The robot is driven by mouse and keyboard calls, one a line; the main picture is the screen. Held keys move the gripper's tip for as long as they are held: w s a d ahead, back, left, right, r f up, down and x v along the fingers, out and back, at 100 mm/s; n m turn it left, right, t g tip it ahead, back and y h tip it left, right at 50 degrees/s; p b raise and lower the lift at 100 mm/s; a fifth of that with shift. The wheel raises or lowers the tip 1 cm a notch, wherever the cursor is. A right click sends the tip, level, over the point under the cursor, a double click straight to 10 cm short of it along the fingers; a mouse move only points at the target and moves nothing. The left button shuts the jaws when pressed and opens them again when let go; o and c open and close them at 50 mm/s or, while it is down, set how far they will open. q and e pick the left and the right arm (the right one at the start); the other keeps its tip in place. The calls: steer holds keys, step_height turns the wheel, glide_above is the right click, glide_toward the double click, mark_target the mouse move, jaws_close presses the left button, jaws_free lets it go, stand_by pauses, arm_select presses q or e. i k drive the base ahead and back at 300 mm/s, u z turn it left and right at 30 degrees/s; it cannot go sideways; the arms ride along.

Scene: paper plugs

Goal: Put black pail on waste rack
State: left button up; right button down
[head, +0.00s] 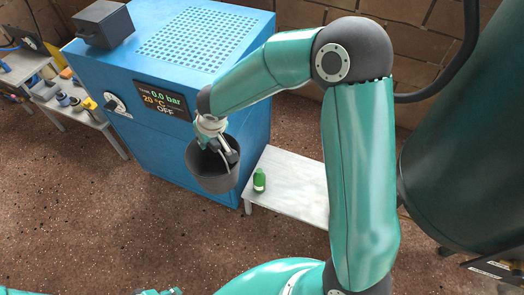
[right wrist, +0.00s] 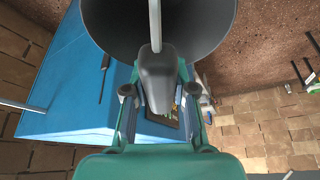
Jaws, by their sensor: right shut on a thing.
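The black pail (head: 212,177) hangs upright in front of the blue machine's right corner, clear of the floor. My right gripper (head: 216,140) is above its rim and shut on its pale handle. In the right wrist view the pail (right wrist: 205,25) fills the top, and its handle runs down into my right gripper (right wrist: 156,60). A low white rack-like bench (head: 290,180) stands to the right of the pail; I cannot tell whether it is the waste rack. Only teal bits of my left arm show at the bottom edge, so its jaws cannot be read.
A small green bottle (head: 259,180) stands on the white bench's left side, close to the pail. The large blue machine (head: 165,110) with a display stands behind the pail. A grey box (head: 104,24) sits on top. Benches with tools (head: 70,100) are at left. Floor in front is clear.

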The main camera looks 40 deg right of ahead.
mark_target(299, 199)
steer(key=z, duration=0.65)
steer(key=i, duration=0.75)
steer(key=z, duration=0.8)
steer(key=k, duration=0.8)
steer(key=z, duration=0.2)
steer(key=i, duration=0.55)
steer(key=u, duration=0.05)
